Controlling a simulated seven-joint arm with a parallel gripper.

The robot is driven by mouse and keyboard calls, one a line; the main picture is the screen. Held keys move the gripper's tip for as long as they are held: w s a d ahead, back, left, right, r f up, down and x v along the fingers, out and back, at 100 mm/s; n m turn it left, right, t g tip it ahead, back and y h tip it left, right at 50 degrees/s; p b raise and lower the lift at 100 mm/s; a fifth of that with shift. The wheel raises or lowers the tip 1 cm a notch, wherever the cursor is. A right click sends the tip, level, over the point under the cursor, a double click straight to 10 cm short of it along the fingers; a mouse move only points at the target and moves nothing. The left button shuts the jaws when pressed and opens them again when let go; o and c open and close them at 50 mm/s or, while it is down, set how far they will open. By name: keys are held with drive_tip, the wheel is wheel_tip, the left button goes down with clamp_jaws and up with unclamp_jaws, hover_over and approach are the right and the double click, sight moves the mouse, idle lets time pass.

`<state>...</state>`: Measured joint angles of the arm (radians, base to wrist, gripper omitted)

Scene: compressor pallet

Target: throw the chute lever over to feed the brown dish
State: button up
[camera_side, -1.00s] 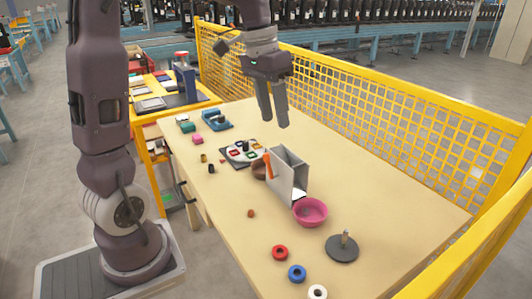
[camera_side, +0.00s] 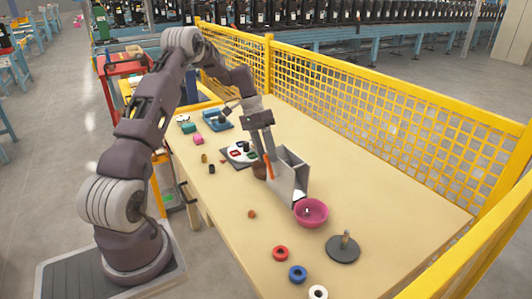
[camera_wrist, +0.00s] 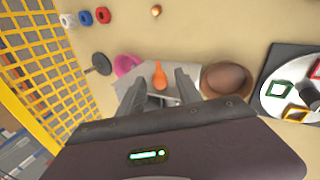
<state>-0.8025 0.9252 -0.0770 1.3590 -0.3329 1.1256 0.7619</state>
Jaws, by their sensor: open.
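The orange chute lever (camera_side: 269,168) stands on the left side of the grey chute (camera_side: 292,178), its top leaning slightly left. My gripper (camera_side: 263,157) is low at the chute, open, with its fingers close to the lever. In the wrist view the lever (camera_wrist: 160,75) shows between the two fingertips (camera_wrist: 161,80); contact cannot be told. The brown dish (camera_wrist: 228,80) lies right of the fingers in the wrist view; in the side view it is mostly hidden behind the lever and chute. The pink dish (camera_side: 311,213) sits at the chute's other end.
A round plate with coloured frames (camera_side: 238,152) lies behind the chute. A dark disc with a peg (camera_side: 343,248) and red, blue and white rings (camera_side: 297,274) are nearer the front. A yellow mesh fence (camera_side: 400,125) borders the table's right side.

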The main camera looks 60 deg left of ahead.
clamp_jaws()
idle(1.4)
